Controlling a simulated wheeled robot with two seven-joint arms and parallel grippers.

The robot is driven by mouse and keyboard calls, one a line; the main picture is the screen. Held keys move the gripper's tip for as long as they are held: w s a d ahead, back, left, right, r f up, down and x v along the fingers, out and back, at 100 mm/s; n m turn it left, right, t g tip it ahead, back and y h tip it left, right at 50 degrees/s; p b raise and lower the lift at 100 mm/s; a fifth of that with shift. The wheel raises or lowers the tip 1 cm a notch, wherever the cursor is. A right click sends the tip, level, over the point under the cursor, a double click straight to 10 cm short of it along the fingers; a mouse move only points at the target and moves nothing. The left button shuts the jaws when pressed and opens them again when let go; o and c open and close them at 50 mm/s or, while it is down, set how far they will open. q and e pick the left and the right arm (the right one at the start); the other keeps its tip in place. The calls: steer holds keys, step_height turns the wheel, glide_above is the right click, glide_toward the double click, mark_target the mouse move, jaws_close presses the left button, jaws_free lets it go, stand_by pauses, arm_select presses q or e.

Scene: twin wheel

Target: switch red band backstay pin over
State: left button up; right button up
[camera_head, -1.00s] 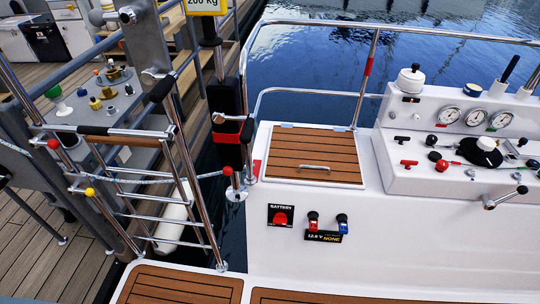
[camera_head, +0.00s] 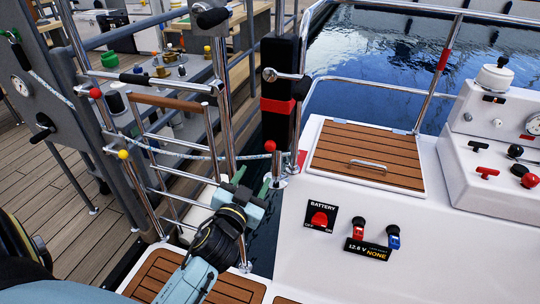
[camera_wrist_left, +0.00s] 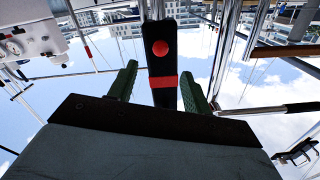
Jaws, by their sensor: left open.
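A black upright post (camera_head: 277,70) with a red band (camera_head: 277,106) stands by the boat's edge in the head view. Below the band a red knob (camera_head: 270,146) tops a small chrome pin where the rope ends. My left gripper (camera_head: 254,181) is open and empty, below and a little left of the knob in the picture. In the left wrist view the red knob (camera_wrist_left: 159,48) and red band (camera_wrist_left: 164,81) appear between the open green fingers (camera_wrist_left: 158,88), beyond them. The knob is not gripped. The pin's base is partly hidden. My right gripper is not in view.
A rope (camera_head: 185,155) spans the chrome ladder (camera_head: 172,150) from a yellow knob (camera_head: 123,154). A chrome lever (camera_head: 285,76) juts across the post. A wooden hatch (camera_head: 366,158) and white console (camera_head: 505,135) lie to the right. Water lies behind.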

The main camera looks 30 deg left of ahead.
mark_target(269, 149)
arm_select(q)
steer(key=x, duration=0.4)
steer(key=b+x, duration=0.1)
steer(key=x, duration=0.7)
steer(key=shift+a+r+b, duration=0.1)
steer(key=shift+r+b, duration=0.2)
steer(key=shift+b, duration=0.1)
steer(key=shift+w+a, duration=0.15)
steer(key=shift+w, duration=0.5)
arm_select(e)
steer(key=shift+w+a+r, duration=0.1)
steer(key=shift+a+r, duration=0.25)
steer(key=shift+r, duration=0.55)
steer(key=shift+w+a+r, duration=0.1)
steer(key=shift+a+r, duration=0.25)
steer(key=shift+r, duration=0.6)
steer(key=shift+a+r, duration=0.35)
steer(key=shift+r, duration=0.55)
arm_select(q)
jaws_close()
